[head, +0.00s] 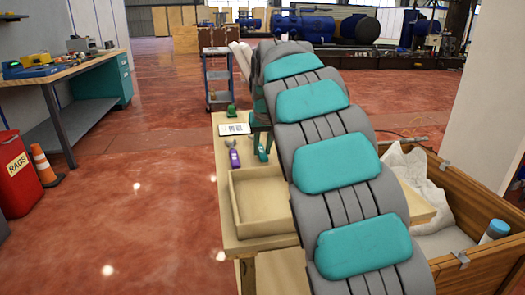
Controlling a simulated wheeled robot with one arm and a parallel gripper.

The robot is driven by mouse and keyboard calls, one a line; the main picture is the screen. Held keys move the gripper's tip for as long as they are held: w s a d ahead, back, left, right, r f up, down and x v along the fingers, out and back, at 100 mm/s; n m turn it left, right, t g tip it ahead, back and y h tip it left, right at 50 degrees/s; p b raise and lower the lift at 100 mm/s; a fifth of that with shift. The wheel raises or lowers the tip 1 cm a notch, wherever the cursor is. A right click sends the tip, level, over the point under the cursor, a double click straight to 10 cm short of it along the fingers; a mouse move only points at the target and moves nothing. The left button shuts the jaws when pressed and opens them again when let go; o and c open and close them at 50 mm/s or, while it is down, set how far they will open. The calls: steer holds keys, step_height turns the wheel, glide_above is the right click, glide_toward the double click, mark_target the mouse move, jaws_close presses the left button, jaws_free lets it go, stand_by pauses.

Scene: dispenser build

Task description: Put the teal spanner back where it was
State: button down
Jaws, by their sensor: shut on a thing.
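My gripper (261,136) is at the far end of my arm, over the right part of the wooden table, and is partly hidden by the arm. It is shut on the teal spanner (262,154), of which only a small teal end shows just below the fingers. I cannot tell whether the spanner touches the tabletop. A purple spanner (234,155) lies to the left of it on the table.
The wooden table (228,187) also carries a white card (234,129), a green object (231,111) and an open, empty-looking wooden tray (236,207). A wooden crate (485,262) stands at right. A cart (218,78) stands behind.

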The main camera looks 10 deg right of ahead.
steer(key=shift+f, duration=0.55)
steer(key=c, duration=0.7)
jaws_free()
steer(key=shift+f, duration=0.15)
steer(key=shift+o, duration=0.2)
steer(key=shift+s+r, duration=0.1)
steer(key=shift+r, duration=0.45)
steer(key=v, duration=1.1)
steer(key=shift+b, duration=0.3)
steer(key=shift+r, duration=0.1)
